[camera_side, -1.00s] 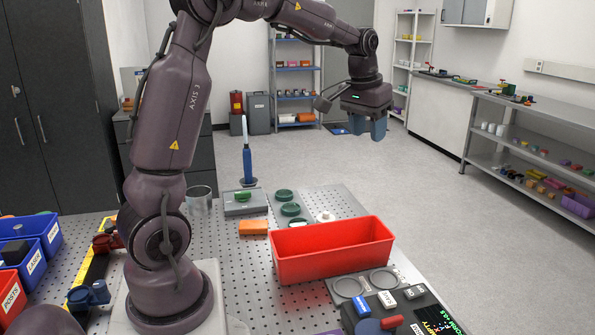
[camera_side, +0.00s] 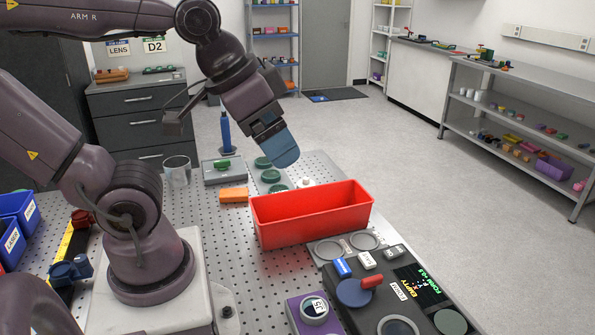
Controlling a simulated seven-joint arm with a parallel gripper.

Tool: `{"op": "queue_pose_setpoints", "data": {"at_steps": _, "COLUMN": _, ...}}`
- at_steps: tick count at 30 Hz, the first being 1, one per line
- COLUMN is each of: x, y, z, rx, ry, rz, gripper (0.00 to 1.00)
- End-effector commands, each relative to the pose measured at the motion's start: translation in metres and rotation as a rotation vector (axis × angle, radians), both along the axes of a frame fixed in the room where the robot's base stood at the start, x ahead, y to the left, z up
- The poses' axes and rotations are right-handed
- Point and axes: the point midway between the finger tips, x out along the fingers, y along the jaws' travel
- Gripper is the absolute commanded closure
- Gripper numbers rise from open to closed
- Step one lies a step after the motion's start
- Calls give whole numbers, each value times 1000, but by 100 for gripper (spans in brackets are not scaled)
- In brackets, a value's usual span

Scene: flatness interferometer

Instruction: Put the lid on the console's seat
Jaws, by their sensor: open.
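The dark grey console (camera_side: 440,268) is at the bottom right, with a lit screen reading EMPTY. A round pale-ringed seat (camera_side: 398,327) shows on its near part, cut by the frame's bottom edge; I see nothing on it. A blue disc with a red handle (camera_side: 352,293), which may be the lid, lies at the console's left side. Whether it rests loose or is fixed there, I cannot tell. My gripper (camera_side: 284,158) is open and tilted, with blue fingers, above the back of the red bin. It appears empty and well away from the console.
The red bin (camera_side: 283,232) stands between my gripper and the console. Two grey round recesses (camera_side: 345,245) lie behind the console. A purple block (camera_side: 300,318) is left of it. An orange block (camera_side: 234,195), green discs (camera_side: 270,176) and a tall blue tool (camera_side: 226,135) stand farther back.

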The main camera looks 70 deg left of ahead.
Motion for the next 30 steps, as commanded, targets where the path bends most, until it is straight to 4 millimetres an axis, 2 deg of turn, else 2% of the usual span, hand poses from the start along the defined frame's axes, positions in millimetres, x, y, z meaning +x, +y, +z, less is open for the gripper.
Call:
{"op": "queue_pose_setpoints", "data": {"at_steps": 8, "x": 1, "y": 7, "z": -4, "rx": 0, "ry": 23, "rz": 36, "gripper": 13}}
{"op": "queue_pose_setpoints", "data": {"at_steps": 11, "x": 7, "y": 20, "z": -19, "rx": -5, "ry": 105, "rz": 99, "gripper": 13}}
{"op": "queue_pose_setpoints", "data": {"at_steps": 14, "x": 22, "y": 41, "z": -32, "rx": -20, "ry": 196, "rz": 186, "gripper": 13}}
{"op": "queue_pose_setpoints", "data": {"at_steps": 20, "x": 64, "y": 100, "z": -62, "rx": -63, "ry": 304, "rz": 366, "gripper": 13}}
{"op": "queue_pose_setpoints", "data": {"at_steps": 23, "x": 84, "y": 136, "z": -83, "rx": -85, "ry": 332, "rz": 451, "gripper": 13}}
{"op": "queue_pose_setpoints", "data": {"at_steps": 26, "x": 101, "y": 177, "z": -109, "rx": -105, "ry": 346, "rz": 533, "gripper": 13}}
{"op": "queue_pose_setpoints", "data": {"at_steps": 30, "x": 117, "y": 237, "z": -154, "rx": -128, "ry": 347, "rz": 644, "gripper": 13}}
